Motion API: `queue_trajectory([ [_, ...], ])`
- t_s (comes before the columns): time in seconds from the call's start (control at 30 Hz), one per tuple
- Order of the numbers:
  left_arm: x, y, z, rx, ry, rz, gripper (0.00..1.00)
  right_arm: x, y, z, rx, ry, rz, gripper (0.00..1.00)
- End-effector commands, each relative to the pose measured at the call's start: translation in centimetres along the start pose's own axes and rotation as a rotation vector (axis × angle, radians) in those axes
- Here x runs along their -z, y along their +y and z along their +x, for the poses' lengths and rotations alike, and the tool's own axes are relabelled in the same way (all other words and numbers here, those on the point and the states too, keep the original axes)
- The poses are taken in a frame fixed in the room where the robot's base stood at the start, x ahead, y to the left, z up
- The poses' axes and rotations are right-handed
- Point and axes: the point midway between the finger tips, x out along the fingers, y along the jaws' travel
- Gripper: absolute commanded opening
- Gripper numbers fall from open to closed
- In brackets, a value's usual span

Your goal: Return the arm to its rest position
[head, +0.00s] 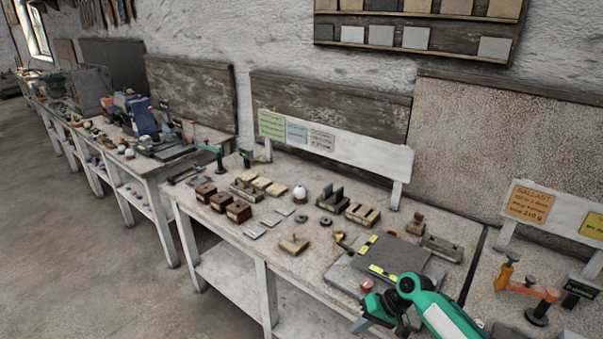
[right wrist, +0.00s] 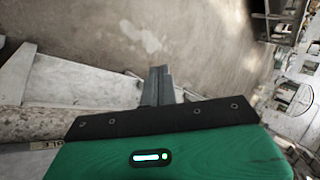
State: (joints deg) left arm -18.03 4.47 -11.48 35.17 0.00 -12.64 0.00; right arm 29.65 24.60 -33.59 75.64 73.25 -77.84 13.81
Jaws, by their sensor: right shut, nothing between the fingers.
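My right arm (head: 447,318), green and white, comes in at the bottom of the head view. Its gripper (head: 360,326) is low at the front edge of the near workbench, beside the grey slab. In the right wrist view the fingers (right wrist: 160,72) are together and empty, pointing out over bare floor. A white plaster sphere (head: 300,192) stands in the middle of the near bench, well apart from the gripper. My left gripper is not in view.
The near workbench (head: 205,222) holds wooden boxes (head: 238,211), small blocks and a dark grey slab (head: 400,254) near my arm. An orange-handled tool (head: 505,272) stands at the right. Floor (head: 90,275) is clear at the left front.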

Motion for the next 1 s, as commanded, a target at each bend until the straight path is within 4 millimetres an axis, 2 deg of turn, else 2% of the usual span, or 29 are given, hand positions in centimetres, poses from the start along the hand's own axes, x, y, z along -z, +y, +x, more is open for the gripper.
queue_trajectory([
  [0.23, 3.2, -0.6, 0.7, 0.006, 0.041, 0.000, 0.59, -1.4, 6.6, 5.5, -0.076, 0.082, 0.072, 0.00],
  [0.37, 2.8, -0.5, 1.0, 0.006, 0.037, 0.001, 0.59, -3.3, 11.6, 9.2, -0.146, 0.132, 0.111, 0.00],
  [0.47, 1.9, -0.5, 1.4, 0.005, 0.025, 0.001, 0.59, -6.3, 16.7, 13.0, -0.226, 0.169, 0.139, 0.00],
  [0.5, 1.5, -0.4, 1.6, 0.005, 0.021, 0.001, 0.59, -7.9, 18.9, 14.5, -0.264, 0.181, 0.147, 0.00],
  [0.57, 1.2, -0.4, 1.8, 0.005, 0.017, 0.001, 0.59, -10.6, 21.9, 16.8, -0.320, 0.196, 0.151, 0.00],
  [0.6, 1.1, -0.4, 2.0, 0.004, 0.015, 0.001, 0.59, -12.6, 23.9, 18.2, -0.358, 0.201, 0.151, 0.00],
  [0.67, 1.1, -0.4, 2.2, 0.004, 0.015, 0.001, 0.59, -15.7, 26.5, 20.2, -0.411, 0.205, 0.145, 0.00],
  [0.7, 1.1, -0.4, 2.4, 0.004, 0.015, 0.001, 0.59, -18.1, 28.2, 21.4, -0.447, 0.203, 0.137, 0.00],
  [0.77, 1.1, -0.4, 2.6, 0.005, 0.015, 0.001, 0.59, -21.7, 30.4, 23.3, -0.497, 0.196, 0.122, 0.00],
  [0.87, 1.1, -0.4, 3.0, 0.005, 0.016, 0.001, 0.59, -28.2, 33.4, 26.1, -0.571, 0.174, 0.083, 0.00],
  [0.9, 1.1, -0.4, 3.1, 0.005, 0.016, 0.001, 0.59, -31.0, 34.4, 27.0, -0.597, 0.161, 0.065, 0.00],
  [0.97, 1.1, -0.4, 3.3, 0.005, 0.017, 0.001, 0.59, -35.2, 35.6, 28.5, -0.630, 0.139, 0.032, 0.00],
  [1.0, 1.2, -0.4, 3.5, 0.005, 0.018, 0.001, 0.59, -38.0, 36.2, 29.3, -0.650, 0.123, 0.008, 0.00],
])
